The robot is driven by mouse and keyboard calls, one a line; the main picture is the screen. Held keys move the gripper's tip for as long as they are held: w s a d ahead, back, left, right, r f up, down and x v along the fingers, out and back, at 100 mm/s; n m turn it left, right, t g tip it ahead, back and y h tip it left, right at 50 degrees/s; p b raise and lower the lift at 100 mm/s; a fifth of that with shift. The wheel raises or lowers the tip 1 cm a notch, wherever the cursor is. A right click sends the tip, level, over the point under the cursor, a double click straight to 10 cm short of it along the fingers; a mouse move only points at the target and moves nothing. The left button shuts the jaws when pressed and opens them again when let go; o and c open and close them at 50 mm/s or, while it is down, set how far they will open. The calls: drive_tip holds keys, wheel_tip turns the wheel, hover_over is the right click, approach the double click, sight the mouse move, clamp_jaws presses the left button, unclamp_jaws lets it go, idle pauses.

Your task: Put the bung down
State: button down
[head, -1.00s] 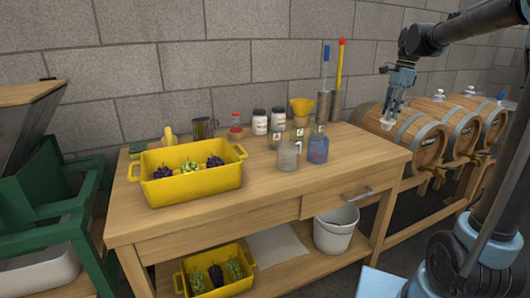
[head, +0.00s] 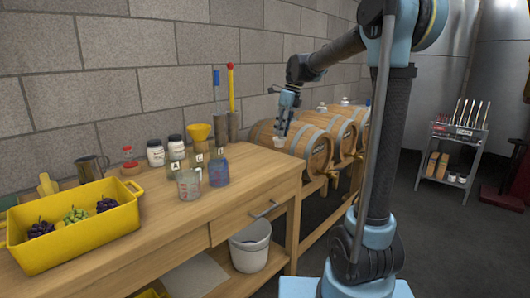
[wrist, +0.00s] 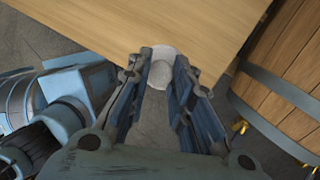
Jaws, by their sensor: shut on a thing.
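The bung (wrist: 161,74) is a pale, whitish plug between my gripper's fingertips in the wrist view. It also shows as a small light shape under the fingers in the head view (head: 279,142). My gripper (head: 283,133) is shut on it and points down, near the right end of the wooden workbench (head: 262,181). In the wrist view my gripper (wrist: 163,77) is over the edge of the bench top, with the grey floor below its near side. The bung's height above the bench is hard to tell.
Barrels (head: 311,147) lie on a rack right of the bench. A yellow crate (head: 72,252) of grapes, a measuring jug (head: 189,184), a blue bottle (head: 218,171) and several jars stand on the bench. The bench's right front top is clear. A grey bucket (head: 250,249) stands below.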

sight(281, 146)
drive_tip(key=shift+f, duration=3.85)
drive_tip(key=c, duration=1.4)
unclamp_jaws()
drive_tip(key=v, duration=1.2)
drive_tip(key=s+d+f+n+t, duration=0.1)
drive_tip(key=s+d+f+n, duration=0.2)
drive_tip(key=s+d+n, duration=0.45)
drive_tip(key=s+d+f+n+h, duration=0.1)
drive_tip(key=s+d+f+n, duration=0.2)
drive_tip(key=s+f+n, duration=0.2)
drive_tip(key=s+d+f+n+t+h, duration=0.1)
drive_tip(key=s+d+f+n, duration=0.3)
drive_tip(key=s+f, duration=0.5)
drive_tip(key=s+d+f+n+t, duration=0.1)
drive_tip(key=s+d+f+n, duration=0.2)
drive_tip(key=s+f+n, duration=0.3)
drive_tip(key=shift+s+d+f+n+h, duration=0.15)
drive_tip(key=shift+s+f, duration=0.2)
drive_tip(key=shift+s, duration=0.55)
drive_tip(key=shift+s+d+f+h, duration=0.1)
drive_tip(key=shift+s+f, duration=0.3)
drive_tip(key=shift+s, duration=0.5)
drive_tip(key=shift+s+d+f+n+h, duration=0.15)
drive_tip(key=shift+s+f, duration=0.2)
drive_tip(key=shift+s, duration=0.55)
